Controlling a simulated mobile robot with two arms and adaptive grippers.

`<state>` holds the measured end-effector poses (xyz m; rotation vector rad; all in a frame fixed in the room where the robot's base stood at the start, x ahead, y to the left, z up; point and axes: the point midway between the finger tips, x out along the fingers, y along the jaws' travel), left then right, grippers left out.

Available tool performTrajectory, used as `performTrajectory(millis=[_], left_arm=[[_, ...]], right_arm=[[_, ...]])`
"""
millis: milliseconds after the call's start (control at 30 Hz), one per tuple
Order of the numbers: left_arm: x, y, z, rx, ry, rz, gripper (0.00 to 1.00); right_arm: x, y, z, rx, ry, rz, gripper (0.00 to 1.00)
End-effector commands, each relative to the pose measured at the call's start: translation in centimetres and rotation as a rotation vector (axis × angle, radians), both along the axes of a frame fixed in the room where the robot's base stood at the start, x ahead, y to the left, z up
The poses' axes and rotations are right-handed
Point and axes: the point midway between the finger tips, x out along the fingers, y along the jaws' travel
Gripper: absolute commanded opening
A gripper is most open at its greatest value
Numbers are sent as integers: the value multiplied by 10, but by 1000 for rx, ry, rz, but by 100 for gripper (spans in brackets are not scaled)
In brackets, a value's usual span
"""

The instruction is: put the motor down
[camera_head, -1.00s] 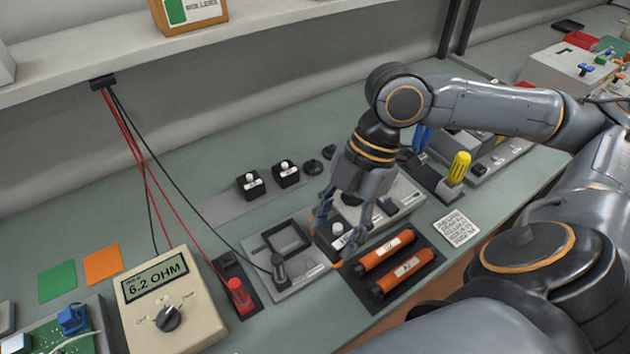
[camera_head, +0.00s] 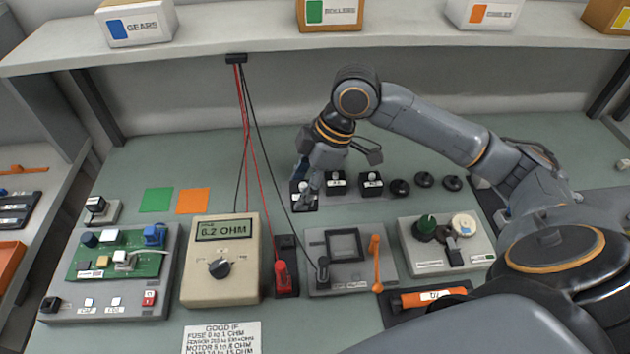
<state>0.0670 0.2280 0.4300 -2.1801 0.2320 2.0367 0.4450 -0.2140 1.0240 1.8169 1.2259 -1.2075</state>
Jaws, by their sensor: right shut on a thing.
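My right gripper (camera_head: 306,182) is shut on a motor (camera_head: 304,198), a small black block with a light top, at the back of the bench. The fingers hide part of it. I cannot tell whether its underside touches the surface. Two similar black motors with white tops stand just to its right, the nearer one (camera_head: 336,183) and the farther one (camera_head: 371,184). The grey test fixture (camera_head: 318,242), with a square black frame, is in front of the gripper and holds no motor in its frame. My left gripper is not in view.
A beige meter (camera_head: 221,283) reads about 6.2 OHM. Red and black leads (camera_head: 262,160) hang close left of the gripper. An orange lever (camera_head: 376,262) stands at the fixture's right. Several black round parts (camera_head: 424,180) lie right of the motors. The shelf (camera_head: 200,55) is above.

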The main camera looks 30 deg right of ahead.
Motion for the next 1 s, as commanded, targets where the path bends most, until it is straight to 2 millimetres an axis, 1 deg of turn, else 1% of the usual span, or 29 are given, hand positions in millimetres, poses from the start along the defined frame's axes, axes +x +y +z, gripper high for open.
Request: performTrajectory(millis=[200, 267, 333, 400, 500, 600, 700, 833, 900, 1000], left_arm=[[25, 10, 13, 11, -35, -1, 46], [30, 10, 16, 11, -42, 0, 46], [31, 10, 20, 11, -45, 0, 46], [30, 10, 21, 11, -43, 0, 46], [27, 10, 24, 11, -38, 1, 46], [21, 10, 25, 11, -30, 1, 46], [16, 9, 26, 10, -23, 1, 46], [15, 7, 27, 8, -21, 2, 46], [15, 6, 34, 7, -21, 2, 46], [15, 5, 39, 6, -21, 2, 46]], right_arm=[[40, -31, -20, 1, 2, -6, 8], [51, -40, -26, 1, 2, -6, 8], [65, -50, -33, 1, 1, -6, 8], [73, -57, -49, 2, 3, -4, 8], [85, -65, -67, 2, 2, -2, 8], [93, -71, -79, 2, -2, 0, 8], [98, -75, -86, 0, -2, 1, 8], [103, -79, -94, 1, -1, 0, 8], [102, -79, -102, 1, 3, 1, 8], [102, -79, -116, 0, 1, 0, 8]])
